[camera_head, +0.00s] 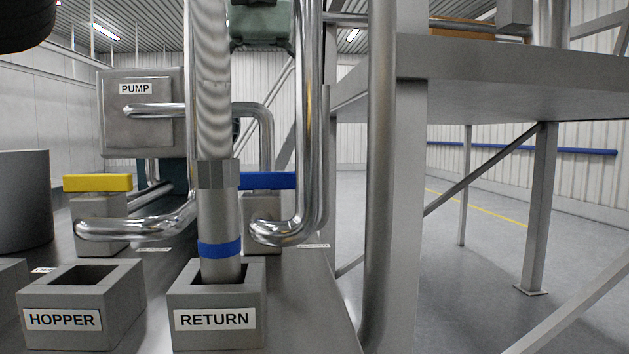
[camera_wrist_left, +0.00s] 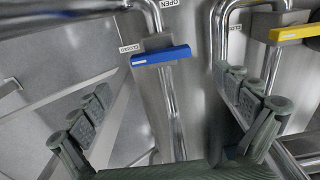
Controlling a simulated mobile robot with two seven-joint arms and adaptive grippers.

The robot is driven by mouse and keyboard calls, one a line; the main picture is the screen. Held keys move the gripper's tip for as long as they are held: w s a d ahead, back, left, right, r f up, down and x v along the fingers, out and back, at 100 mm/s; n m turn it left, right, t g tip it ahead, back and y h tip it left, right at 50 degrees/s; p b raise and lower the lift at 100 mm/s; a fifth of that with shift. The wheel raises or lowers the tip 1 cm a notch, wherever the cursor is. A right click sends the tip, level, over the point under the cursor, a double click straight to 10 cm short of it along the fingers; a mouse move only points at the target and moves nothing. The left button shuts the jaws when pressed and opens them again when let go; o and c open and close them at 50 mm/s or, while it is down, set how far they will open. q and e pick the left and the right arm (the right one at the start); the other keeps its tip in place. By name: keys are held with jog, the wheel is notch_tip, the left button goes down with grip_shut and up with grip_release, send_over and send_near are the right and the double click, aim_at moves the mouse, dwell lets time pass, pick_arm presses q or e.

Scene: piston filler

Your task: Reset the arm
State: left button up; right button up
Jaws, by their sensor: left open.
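My left gripper (camera_wrist_left: 168,88) is open in the left wrist view. Its dark fingers are spread wide at left and right, with nothing between them that it grips. Beyond them are a blue valve handle (camera_wrist_left: 160,55), with OPEN and CLOSED labels close by, and a yellow valve handle (camera_wrist_left: 298,32) at upper right. The blue handle (camera_head: 267,180) is there partly behind the hose, and the yellow handle (camera_head: 97,182) is at left. My right gripper is in neither view.
A ribbed hose (camera_head: 215,90) with a blue band stands upright in the RETURN socket (camera_head: 252,300). The HOPPER socket (camera_head: 125,305) beside it is empty. A PUMP box (camera_head: 150,145), steel pipes (camera_head: 378,180) and a raised platform (camera_head: 500,75) surround them. Open floor lies at right.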

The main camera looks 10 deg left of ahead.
pick_arm(q)
jog(key=shift+f, duration=0.1)
jog(key=shift+f, duration=3.7)
jog(key=shift+r, duration=0.1)
jog(key=shift+f, duration=0.25)
jog(key=shift+w+r+m, duration=0.1)
jog(key=shift+r+m, duration=0.05)
jog(key=shift+m, duration=1.75)
jog(key=m, duration=1.3)
jog(key=shift+m, duration=0.4)
